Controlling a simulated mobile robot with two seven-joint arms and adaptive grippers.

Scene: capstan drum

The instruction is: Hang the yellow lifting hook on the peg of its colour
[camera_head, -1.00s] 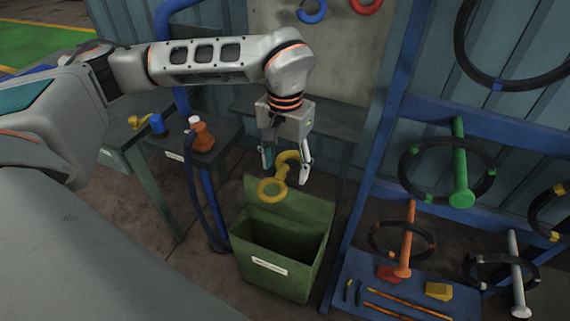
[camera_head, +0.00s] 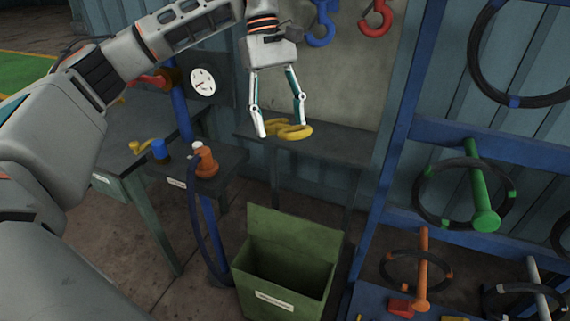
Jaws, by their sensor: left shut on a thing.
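My left gripper (camera_head: 281,126) is shut on the yellow lifting hook (camera_head: 294,132), which sits between its fingertips. The hook looks flattened and nearly level from here, in front of the dark bench at the back; I cannot tell whether it touches the bench. A blue hook (camera_head: 321,34) and a red hook (camera_head: 377,22) hang on the grey board (camera_head: 350,80) above. Their pegs are cut off or hidden, and no yellow peg shows. My right gripper is not in view.
A green open bin (camera_head: 293,222) stands below the gripper. The dark bench (camera_head: 345,145) runs under the board. A blue rack (camera_head: 395,130) with rings on green and orange pegs stands at right. A small table with an orange bottle (camera_head: 204,162) is at left.

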